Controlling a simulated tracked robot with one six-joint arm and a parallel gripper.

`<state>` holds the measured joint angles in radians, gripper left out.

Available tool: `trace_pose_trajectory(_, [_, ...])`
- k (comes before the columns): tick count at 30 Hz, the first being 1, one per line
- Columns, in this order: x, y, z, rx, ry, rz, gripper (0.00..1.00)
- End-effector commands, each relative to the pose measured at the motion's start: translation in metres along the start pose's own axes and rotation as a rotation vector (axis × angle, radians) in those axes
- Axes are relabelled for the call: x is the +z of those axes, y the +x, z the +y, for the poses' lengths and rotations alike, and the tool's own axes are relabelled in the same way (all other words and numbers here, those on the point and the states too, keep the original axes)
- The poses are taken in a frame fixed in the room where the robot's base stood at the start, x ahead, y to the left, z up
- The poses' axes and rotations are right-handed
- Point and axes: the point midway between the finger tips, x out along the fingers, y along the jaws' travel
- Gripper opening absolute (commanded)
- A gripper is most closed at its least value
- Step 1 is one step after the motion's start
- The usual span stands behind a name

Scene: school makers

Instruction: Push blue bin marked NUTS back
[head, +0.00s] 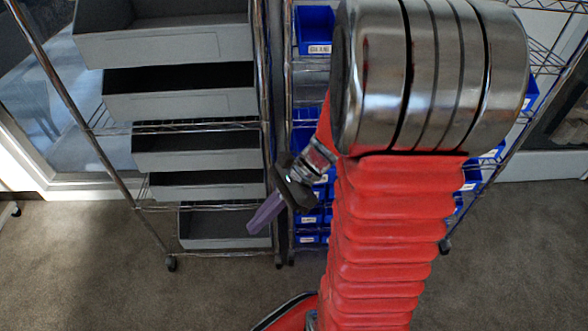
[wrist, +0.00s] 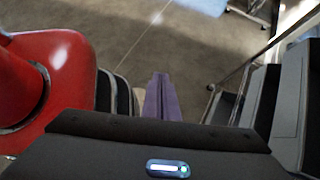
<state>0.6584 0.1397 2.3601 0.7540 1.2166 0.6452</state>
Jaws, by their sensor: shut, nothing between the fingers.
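Several small blue bins (head: 315,26) with white labels stand on a wire rack in the head view. Most are hidden behind my red arm. Lower bins (head: 309,216) show just left of the arm, and a few edges show to its right. The labels are too small or blurred to tell which bin is marked NUTS. My gripper (head: 256,222) has purple fingers, shut and empty, pointing down and left in front of the grey bins. In the wrist view its fingers (wrist: 161,92) lie together over bare floor, with no blue bin clearly in view.
A rack of large grey bins (head: 186,102) stands left of the blue-bin rack, with metal posts (head: 262,110) between them. Grey bins (wrist: 290,115) also show at the right of the wrist view. Open carpet (head: 85,265) lies in front. A glass door is behind at left.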

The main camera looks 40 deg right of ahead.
Motion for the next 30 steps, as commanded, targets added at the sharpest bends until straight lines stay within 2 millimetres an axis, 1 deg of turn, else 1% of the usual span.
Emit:
trace_pose_trajectory(1, [-0.008,0.0,-0.004,-0.014,0.074,-0.041,0.0])
trace_pose_trajectory(3, [-0.016,0.0,-0.01,-0.035,0.174,-0.1,0.0])
trace_pose_trajectory(8, [-0.038,-0.004,-0.024,-0.085,0.398,-0.237,0.0])
trace_pose_trajectory(14, [-0.071,-0.011,-0.041,-0.147,0.669,-0.423,0.0])
trace_pose_trajectory(23, [-0.133,-0.026,-0.059,-0.239,1.05,-0.727,0.0])
trace_pose_trajectory(29, [-0.183,-0.037,-0.063,-0.297,1.282,-0.952,0.0])
trace_pose_trajectory(30, [-0.194,-0.039,-0.063,-0.308,1.327,-0.998,0.0])
